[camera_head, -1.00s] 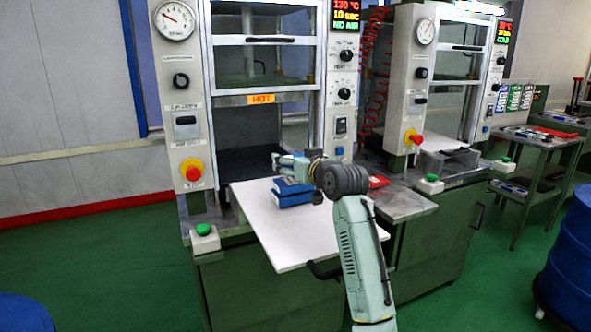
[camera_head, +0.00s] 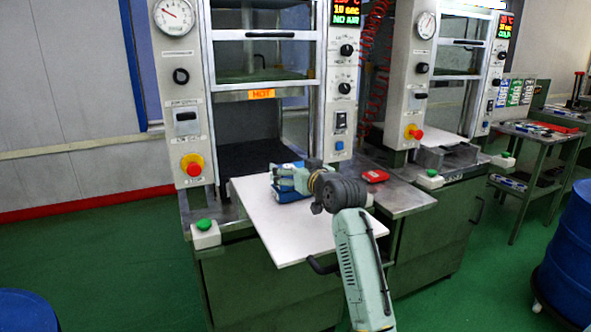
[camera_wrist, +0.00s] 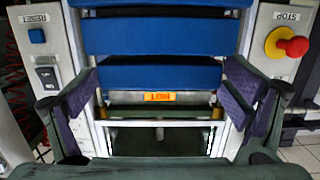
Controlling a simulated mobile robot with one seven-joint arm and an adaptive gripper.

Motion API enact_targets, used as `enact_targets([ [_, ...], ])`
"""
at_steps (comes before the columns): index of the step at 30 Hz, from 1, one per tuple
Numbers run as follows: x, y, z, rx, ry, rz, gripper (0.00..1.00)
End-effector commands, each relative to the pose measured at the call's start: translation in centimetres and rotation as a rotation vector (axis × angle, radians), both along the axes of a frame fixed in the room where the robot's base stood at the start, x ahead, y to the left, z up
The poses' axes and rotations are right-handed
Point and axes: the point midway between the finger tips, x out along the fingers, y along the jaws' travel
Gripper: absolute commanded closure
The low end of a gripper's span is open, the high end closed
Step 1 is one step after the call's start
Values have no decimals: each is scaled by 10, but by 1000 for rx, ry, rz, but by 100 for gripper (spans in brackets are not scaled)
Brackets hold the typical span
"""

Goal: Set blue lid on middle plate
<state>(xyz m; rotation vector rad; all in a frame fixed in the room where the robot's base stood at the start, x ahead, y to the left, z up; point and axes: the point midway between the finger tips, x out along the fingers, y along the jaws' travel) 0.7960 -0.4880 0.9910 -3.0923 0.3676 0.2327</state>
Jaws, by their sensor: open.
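In the wrist view, which is upside down, the blue lid (camera_wrist: 160,76) is the nearer slab in the lower part of the picture. The other blue slab (camera_wrist: 165,36) shows above it with a thin dark line between. My open fingers are on either side of the lid, with visible space at both sides. I cannot tell which plate is the middle one.
The left press has a dark bed (camera_head: 245,157) behind the plate and a HOT sign (camera_head: 262,94). A red object (camera_head: 374,176) lies on the bench to the right. A green button box (camera_head: 205,233) is at the left corner. Blue drums stand on the floor.

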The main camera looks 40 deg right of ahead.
Motion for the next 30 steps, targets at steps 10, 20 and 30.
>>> enact_targets([
  [10, -2, 0, 4, 0, -1, -1, 5],
  [20, -62, 14, 10, -2, -4, -2, 5],
  [30, -111, 27, 20, 0, -1, 0, 5],
])
